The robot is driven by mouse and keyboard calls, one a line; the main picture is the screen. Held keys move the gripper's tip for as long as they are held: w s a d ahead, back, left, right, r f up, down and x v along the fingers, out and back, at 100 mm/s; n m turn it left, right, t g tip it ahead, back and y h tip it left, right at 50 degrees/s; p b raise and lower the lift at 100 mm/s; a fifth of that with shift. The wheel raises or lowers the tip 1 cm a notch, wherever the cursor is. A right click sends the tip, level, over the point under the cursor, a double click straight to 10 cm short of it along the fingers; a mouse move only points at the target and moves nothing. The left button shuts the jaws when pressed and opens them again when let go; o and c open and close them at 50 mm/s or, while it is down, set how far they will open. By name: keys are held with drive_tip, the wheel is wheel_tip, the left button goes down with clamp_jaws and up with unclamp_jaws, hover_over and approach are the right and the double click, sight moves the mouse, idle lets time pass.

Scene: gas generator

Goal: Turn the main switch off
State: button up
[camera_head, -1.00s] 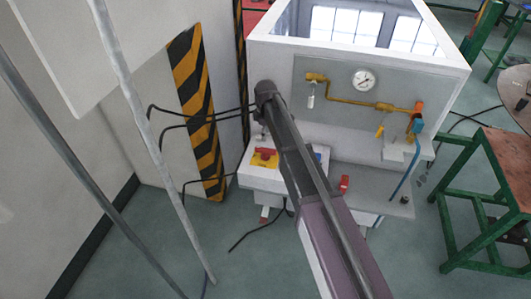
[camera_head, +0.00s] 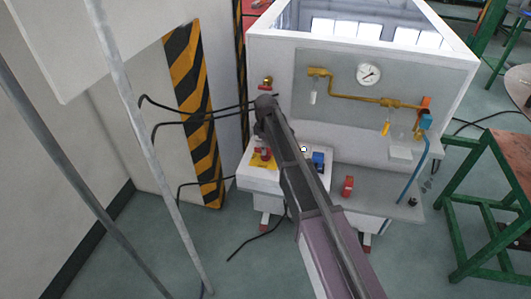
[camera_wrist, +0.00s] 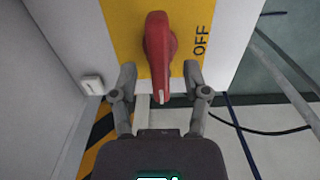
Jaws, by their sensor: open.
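The main switch is a red rotary handle (camera_wrist: 160,52) on a yellow plate (camera_wrist: 127,22), with the word OFF printed to its right in the wrist view. The handle's long end points down in that view, toward my gripper, and not at the OFF mark. My gripper (camera_wrist: 158,80) is open, with one finger on each side of the handle's lower end. Whether a finger touches it, I cannot tell. In the head view the red switch (camera_head: 263,153) shows on the white box at the left of the machine, partly hidden by my gripper (camera_head: 262,142).
The white generator cabinet (camera_head: 285,50) carries a gauge (camera_head: 369,74) and yellow piping (camera_head: 350,98). A blue part (camera_head: 318,160) and a red part (camera_head: 347,186) sit right of my arm. Black cables (camera_head: 190,112) run left of it. A green-framed table (camera_head: 480,190) stands at right.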

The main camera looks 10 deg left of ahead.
drive_tip(key=shift+f+b, duration=0.3)
drive_tip(key=shift+f, duration=0.15)
clamp_jaws()
